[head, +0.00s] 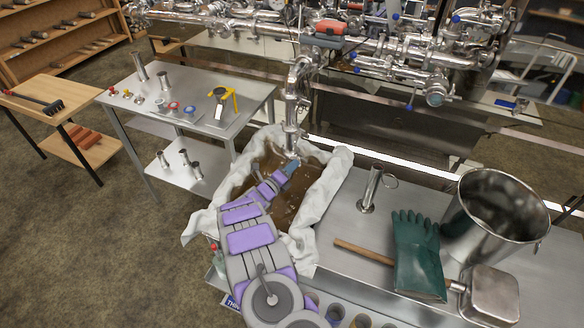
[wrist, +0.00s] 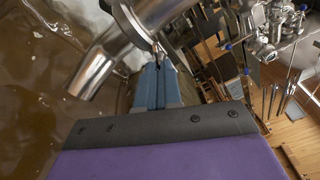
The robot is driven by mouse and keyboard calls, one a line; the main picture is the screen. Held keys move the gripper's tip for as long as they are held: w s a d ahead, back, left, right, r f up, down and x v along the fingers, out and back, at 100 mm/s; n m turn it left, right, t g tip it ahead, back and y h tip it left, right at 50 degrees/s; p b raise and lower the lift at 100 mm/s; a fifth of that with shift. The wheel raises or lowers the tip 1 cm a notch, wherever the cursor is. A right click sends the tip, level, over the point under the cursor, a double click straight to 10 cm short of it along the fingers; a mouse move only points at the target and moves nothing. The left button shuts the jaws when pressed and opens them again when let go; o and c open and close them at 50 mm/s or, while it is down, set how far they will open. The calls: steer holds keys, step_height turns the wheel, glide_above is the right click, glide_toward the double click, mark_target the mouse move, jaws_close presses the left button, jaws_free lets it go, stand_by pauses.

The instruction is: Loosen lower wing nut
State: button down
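A shiny vertical steel pipe (head: 292,100) hangs down over a cloth-lined pan of brown liquid. In the wrist view the lower pipe end (wrist: 95,70) angles across the upper left. A small metal piece on its clamp, apparently the lower wing nut (wrist: 157,46), shows at my fingertips. My gripper (wrist: 158,66) has blue fingers nearly together, with a thin gap, and their tips seem closed on that piece. The tips hide most of it. In the head view my gripper (head: 291,164) is just below the pipe's lower end, above the liquid.
White cloth (head: 330,185) drapes the pan rim around my arm. A steel table (head: 190,90) with fittings is at left.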

steer(key=shift+a+r+n+p, duration=0.15)
steer(key=shift+n+p, duration=0.9)
steer(key=shift+n, duration=4.1)
steer(key=shift+a+f+n+p, duration=0.1)
steer(key=shift+n+p, duration=0.95)
steer(key=shift+n, duration=4.1)
steer(key=c, duration=1.6)
jaws_free()
steer(key=shift+w, duration=0.1)
steer(key=o, duration=0.3)
steer(key=shift+r, duration=0.15)
steer(key=p+v, duration=0.3)
steer(key=v, duration=1.4)
steer(key=shift+s+a, duration=0.15)
steer(key=shift+s, duration=0.05)
steer(key=shift+w, duration=0.1)
